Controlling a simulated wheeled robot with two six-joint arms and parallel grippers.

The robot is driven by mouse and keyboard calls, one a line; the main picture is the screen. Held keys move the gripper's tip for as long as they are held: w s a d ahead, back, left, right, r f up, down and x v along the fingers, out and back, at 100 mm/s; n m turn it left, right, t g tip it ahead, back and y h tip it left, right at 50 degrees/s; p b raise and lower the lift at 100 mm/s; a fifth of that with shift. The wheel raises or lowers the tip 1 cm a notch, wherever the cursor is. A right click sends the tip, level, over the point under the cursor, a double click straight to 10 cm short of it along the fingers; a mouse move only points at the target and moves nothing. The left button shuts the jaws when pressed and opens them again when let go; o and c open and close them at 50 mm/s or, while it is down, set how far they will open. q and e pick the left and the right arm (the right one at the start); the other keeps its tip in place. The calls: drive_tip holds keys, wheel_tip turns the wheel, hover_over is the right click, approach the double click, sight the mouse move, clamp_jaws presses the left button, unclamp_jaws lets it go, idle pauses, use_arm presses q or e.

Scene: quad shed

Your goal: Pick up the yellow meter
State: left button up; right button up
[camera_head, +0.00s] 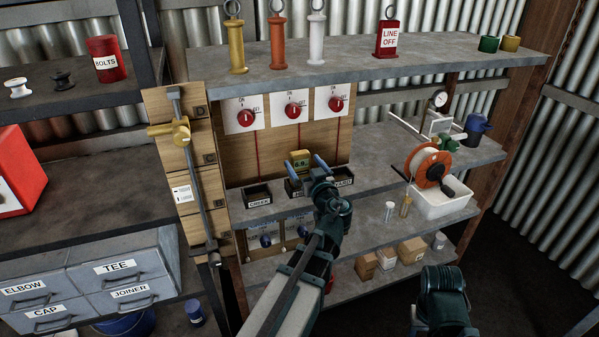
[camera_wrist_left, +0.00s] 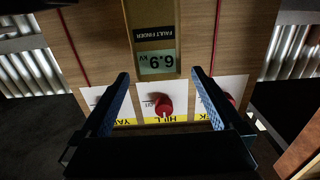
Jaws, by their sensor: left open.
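The yellow meter (camera_head: 301,156) stands upright at the middle bin (camera_head: 294,186) on the shelf, in front of the wooden switch panel. My left gripper (camera_head: 307,166) is open in front of it, with its blue fingers to either side of it in this view. In the left wrist view the meter (camera_wrist_left: 153,32) appears upside down at the top centre, with a lit display reading 6.9 kV. There the left gripper's fingertips (camera_wrist_left: 159,74) are spread wide, and nothing is held between them. The meter's lower part is hidden in the head view. My right gripper does not show.
Bins marked CREEK (camera_head: 257,196) and YARD (camera_head: 341,182) flank the middle one. Red switches (camera_head: 292,111) are on the panel behind. An orange reel (camera_head: 428,167) stands on the right, above a white tub (camera_head: 447,205). A pole with a brass clamp (camera_head: 172,131) stands left.

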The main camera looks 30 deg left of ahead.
sight(296, 152)
use_arm(q)
drive_tip(key=shift+x, duration=3.85)
drive_tip(key=shift+d+f, duration=0.1)
drive_tip(key=shift+d, duration=0.05)
clamp_jaws()
